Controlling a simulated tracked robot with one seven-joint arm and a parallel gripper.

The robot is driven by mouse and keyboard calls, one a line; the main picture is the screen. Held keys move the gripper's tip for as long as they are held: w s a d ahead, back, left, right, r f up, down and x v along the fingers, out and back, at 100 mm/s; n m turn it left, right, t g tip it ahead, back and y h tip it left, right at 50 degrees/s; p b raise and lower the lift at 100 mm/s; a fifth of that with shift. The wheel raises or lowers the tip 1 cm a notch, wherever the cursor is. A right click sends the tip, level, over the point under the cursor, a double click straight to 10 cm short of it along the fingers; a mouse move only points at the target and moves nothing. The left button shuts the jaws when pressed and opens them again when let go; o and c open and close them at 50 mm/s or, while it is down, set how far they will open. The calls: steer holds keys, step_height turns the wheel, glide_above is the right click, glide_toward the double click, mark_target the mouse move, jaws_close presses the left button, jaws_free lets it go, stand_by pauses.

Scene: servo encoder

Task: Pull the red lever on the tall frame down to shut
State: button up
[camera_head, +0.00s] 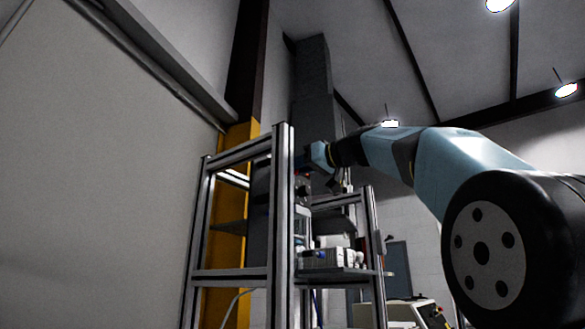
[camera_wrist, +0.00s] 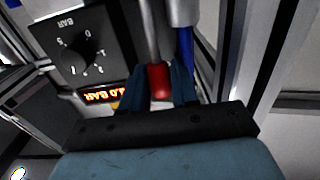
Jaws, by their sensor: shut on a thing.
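The red lever (camera_wrist: 158,80) shows in the wrist view between the two dark blue fingers of my gripper (camera_wrist: 160,84), which is shut on it. A grey metal pipe (camera_wrist: 158,30) runs up from the lever. The tall frame (camera_head: 282,225) of aluminium profiles stands left of centre in the head view. My gripper (camera_head: 308,171) reaches into its upper part from the right. The lever cannot be made out in the head view, and its full angle is hidden by my gripper in the wrist view.
A black dial panel (camera_wrist: 80,50) marked BAR and a lit orange display (camera_wrist: 101,96) sit left of my gripper. A blue part (camera_wrist: 186,45) is close on the right. A shelf (camera_head: 340,271) with white devices is lower in the frame. A yellow column (camera_head: 225,225) stands behind.

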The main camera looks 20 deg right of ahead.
steer(key=shift+v, duration=0.85)
steer(key=shift+s+f, duration=0.1)
steer(key=shift+f, duration=0.1)
steer(key=shift+s+d+f, duration=0.25)
steer(key=shift+s+d, duration=0.2)
steer(key=shift+s, duration=0.1)
steer(key=shift+s, duration=0.1)
steer(key=shift+s+d+f, duration=0.35)
steer(key=shift+s+d, duration=0.1)
steer(key=shift+s, duration=0.05)
steer(key=shift+f, duration=0.1)
